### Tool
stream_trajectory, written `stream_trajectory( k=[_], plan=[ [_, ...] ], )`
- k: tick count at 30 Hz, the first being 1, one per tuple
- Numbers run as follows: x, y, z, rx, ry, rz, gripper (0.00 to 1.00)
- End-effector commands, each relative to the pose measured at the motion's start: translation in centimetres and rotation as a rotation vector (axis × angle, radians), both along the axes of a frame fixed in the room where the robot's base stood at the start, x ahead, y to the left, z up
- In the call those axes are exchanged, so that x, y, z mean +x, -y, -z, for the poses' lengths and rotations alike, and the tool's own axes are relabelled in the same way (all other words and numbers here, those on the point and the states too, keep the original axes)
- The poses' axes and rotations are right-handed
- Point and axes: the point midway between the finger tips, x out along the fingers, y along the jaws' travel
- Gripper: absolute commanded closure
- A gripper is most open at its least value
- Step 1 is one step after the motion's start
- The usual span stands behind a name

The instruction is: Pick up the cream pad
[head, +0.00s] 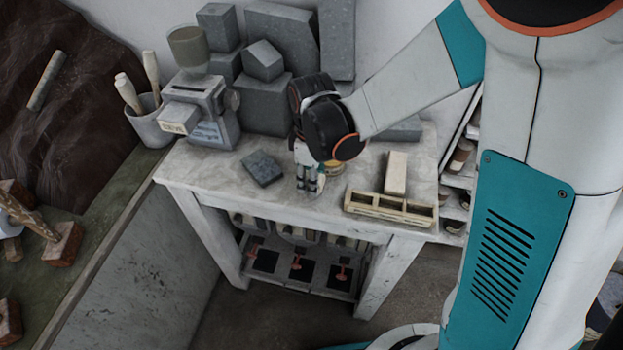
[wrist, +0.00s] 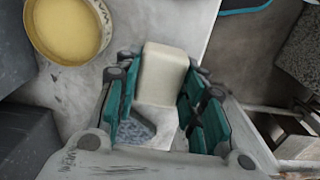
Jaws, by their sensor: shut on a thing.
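The cream pad (wrist: 163,72) is a pale, smooth block between the fingers in the wrist view. My gripper (wrist: 155,105) is shut on it, with teal finger pads at its left and right sides. In the head view my gripper (head: 309,188) points down over the front part of the pale table, and the pad is not clearly visible there. I cannot tell whether the pad touches the tabletop.
A round tub with yellow content (wrist: 68,28) is close to the gripper. A dark slab (head: 262,168) lies to its left. A wooden rack (head: 389,207) and a cream block (head: 396,173) are to its right. A grey machine (head: 205,108) and grey blocks (head: 267,103) stand behind.

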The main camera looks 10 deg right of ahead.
Motion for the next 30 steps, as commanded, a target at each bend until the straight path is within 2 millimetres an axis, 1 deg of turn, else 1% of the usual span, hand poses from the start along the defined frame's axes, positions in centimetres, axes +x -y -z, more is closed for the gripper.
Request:
stream_trajectory(
  k=[1,5,12,15,18,22,25,30],
  plan=[
    [0.0,0.0,-1.6,0.000,0.000,0.000,0.77],
    [0.0,0.0,-4.6,0.000,0.000,0.000,0.77],
    [0.0,0.0,-10.7,0.000,0.000,0.000,0.77],
    [0.0,0.0,-12.7,0.000,0.000,0.000,0.77],
    [0.0,0.0,-14.4,0.000,0.000,0.000,0.77],
    [0.0,0.0,-15.9,0.000,0.000,0.000,0.77],
    [0.0,0.0,-16.6,0.000,0.000,0.000,0.77],
    [0.0,0.0,-17.0,0.000,0.000,0.000,0.77]
  ],
)
